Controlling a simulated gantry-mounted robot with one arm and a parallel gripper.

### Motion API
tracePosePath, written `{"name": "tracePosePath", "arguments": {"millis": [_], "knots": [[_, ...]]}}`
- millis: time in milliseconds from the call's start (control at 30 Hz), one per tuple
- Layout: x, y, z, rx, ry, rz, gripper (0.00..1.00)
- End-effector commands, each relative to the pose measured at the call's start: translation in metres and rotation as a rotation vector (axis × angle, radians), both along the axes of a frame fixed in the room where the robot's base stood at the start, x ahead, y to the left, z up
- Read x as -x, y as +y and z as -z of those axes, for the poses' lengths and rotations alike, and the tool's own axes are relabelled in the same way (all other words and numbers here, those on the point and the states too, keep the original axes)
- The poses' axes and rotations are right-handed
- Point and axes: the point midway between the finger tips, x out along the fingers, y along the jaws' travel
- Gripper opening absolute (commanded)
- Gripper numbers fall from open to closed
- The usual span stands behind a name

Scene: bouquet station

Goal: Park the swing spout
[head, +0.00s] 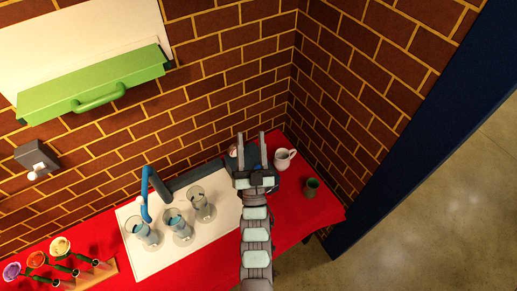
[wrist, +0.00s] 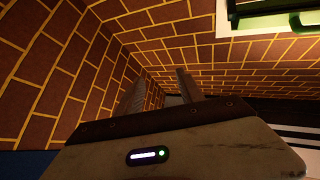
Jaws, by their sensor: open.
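The swing spout is a blue curved pipe (head: 146,193) on the left part of the table in the head view. It appears joined to a dark grey bar (head: 190,180) running to the right. Its lower end is close to the leftmost glass vase (head: 143,232); I cannot tell whether it hangs over the mouth. My gripper (head: 250,142) is well to the right of the spout, near the wall corner. Its two fingers are apart with nothing between them. The wrist view shows both open fingers (wrist: 160,92) against brick wall, and the spout is not in that view.
Two more glass vases (head: 179,227) (head: 202,206) stand on the white board (head: 160,264). A white pitcher (head: 284,160) and a green cup (head: 311,187) are right of my arm. Flowers (head: 60,247) lie front left. A green-handled panel (head: 95,86) juts from the wall.

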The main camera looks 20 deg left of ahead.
Motion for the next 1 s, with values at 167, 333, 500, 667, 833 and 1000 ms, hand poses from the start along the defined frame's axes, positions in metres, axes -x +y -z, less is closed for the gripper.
{"name": "tracePosePath", "arguments": {"millis": [167,333,500,667,833,1000], "knots": [[0.020,-0.020,-0.010,-0.002,-0.069,0.040,0.45],[0.032,-0.030,-0.017,-0.002,-0.111,0.062,0.45],[0.036,-0.033,-0.018,-0.002,-0.122,0.069,0.45],[0.036,-0.033,-0.018,-0.002,-0.122,0.069,0.45],[0.036,-0.033,-0.018,-0.002,-0.121,0.069,0.35],[0.036,-0.033,-0.018,-0.002,-0.121,0.069,0.21]]}}
